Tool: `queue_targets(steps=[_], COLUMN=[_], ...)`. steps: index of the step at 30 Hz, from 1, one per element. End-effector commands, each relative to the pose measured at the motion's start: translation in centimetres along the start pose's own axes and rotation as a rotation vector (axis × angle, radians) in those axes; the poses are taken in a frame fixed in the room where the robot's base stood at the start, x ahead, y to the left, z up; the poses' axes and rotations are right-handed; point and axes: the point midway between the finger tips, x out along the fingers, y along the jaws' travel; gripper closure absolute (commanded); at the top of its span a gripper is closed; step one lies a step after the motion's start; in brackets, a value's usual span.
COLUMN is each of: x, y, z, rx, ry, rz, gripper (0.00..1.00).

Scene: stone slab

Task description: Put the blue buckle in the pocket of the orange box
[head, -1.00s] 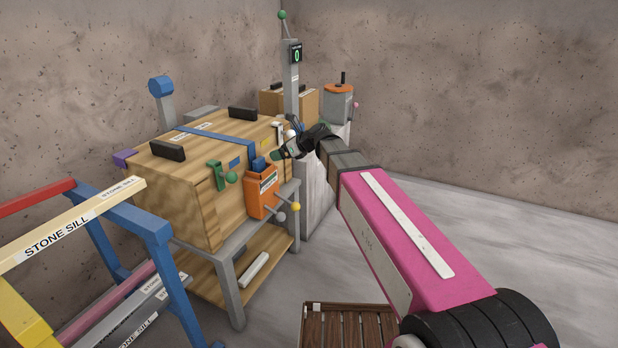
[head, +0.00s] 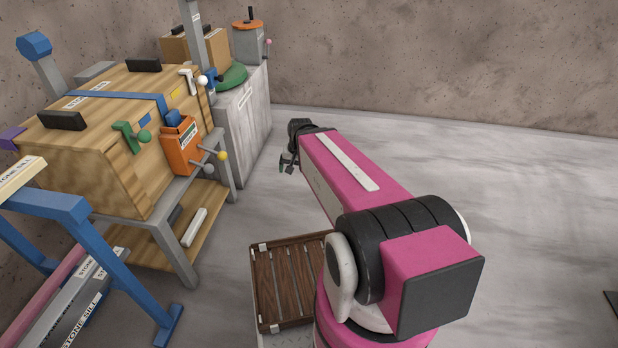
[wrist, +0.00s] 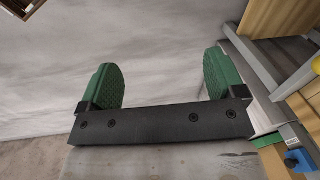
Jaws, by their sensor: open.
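The orange box (head: 181,148) hangs on the front of the wooden crate, with its open top facing up. A blue piece, which looks like the blue buckle (head: 173,119), shows at the box's top opening, at the lower end of the blue strap (head: 120,95). How deep it sits in the pocket I cannot tell. My gripper (head: 284,163) is well to the right of the box, over open floor, and apart from it. In the wrist view its green fingers (wrist: 162,85) are spread wide with nothing between them.
The wooden crate (head: 75,155) stands on a grey-legged table. Knobbed levers (head: 222,155) stick out just right of the box. A blue-legged rack (head: 60,207) is at the left. A slatted wooden pallet (head: 290,285) lies below my arm.

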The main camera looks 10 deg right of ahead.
Motion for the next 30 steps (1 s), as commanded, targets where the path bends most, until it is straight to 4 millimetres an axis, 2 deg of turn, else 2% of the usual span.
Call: queue_targets(steps=[1, 3, 8, 30], x=[0.2, 0.6, 0.8, 0.9], y=[1.8, 3.5, 5.4, 5.4], z=[1.0, 1.8, 2.6, 2.6], rx=[-0.067, -0.156, -0.260, -0.269], ry=[-0.013, -0.031, -0.055, -0.057], rz=[0.039, 0.085, 0.133, 0.135], gripper=[0.11, 0.11, 0.11, 0.11])
